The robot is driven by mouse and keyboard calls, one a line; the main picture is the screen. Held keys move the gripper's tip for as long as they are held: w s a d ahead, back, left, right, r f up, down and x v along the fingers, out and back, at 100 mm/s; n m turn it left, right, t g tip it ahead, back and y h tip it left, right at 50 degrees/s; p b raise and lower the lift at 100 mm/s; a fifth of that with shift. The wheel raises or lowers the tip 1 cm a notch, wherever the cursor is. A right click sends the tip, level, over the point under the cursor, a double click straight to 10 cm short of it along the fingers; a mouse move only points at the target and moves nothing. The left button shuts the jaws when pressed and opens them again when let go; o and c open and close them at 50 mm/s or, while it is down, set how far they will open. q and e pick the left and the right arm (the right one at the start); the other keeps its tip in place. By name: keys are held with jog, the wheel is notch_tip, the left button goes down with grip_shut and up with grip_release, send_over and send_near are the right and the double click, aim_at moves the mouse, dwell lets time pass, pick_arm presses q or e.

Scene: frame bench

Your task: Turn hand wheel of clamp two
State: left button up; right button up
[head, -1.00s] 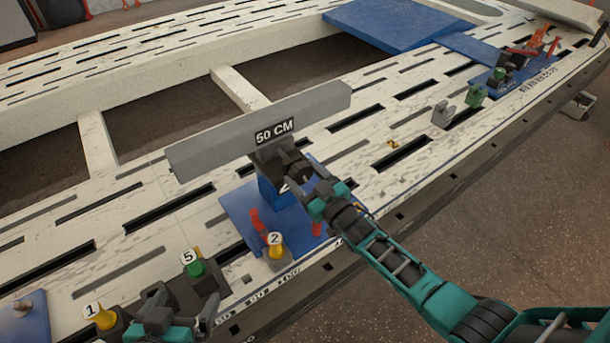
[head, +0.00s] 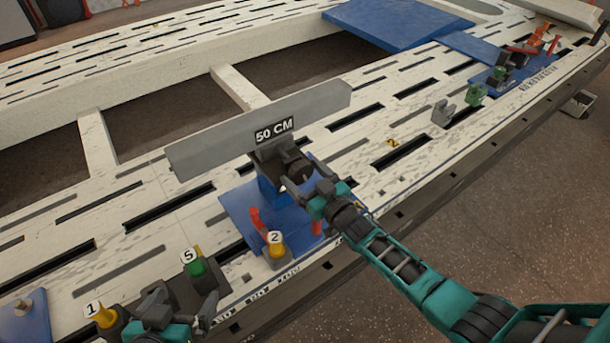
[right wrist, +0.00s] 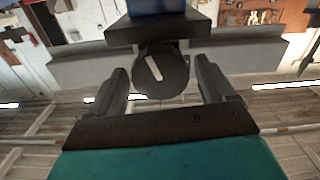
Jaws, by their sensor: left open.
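The clamp stands on a blue base plate (head: 236,208), with a grey bar (head: 215,142) marked "50 CM" at its top. A yellow knob (head: 277,243) labelled 2 stands at the plate's front. The clamp's dark round hand wheel (head: 299,169) faces my right gripper (head: 306,180). In the right wrist view the wheel (right wrist: 172,85) has a pale stripe, tilted from upright. It sits between the spread fingers of my right gripper (right wrist: 160,88), with a gap on each side. My left gripper (head: 182,303) is open and empty at the lower left, near the green knob.
A green knob (head: 194,263) labelled 5 and a yellow knob (head: 102,314) labelled 1 stand at the lower left. The slotted white bench (head: 110,235) runs diagonally. Small green and grey blocks (head: 442,113) lie at the right.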

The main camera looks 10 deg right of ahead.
pick_arm(q)
jog(key=shift+r, duration=0.1)
pick_arm(e)
jog(key=shift+o, duration=0.4)
jog(key=shift+s, duration=0.15)
jog(key=shift+s+d, duration=0.15)
jog(key=shift+s, duration=0.15)
pick_arm(q)
jog(key=shift+d+r+p, duration=0.1)
jog(key=shift+r+p, duration=1.45)
jog(key=shift+p, duration=0.1)
pick_arm(e)
jog(key=v, duration=1.2)
pick_arm(q)
jog(key=shift+s, duration=0.1)
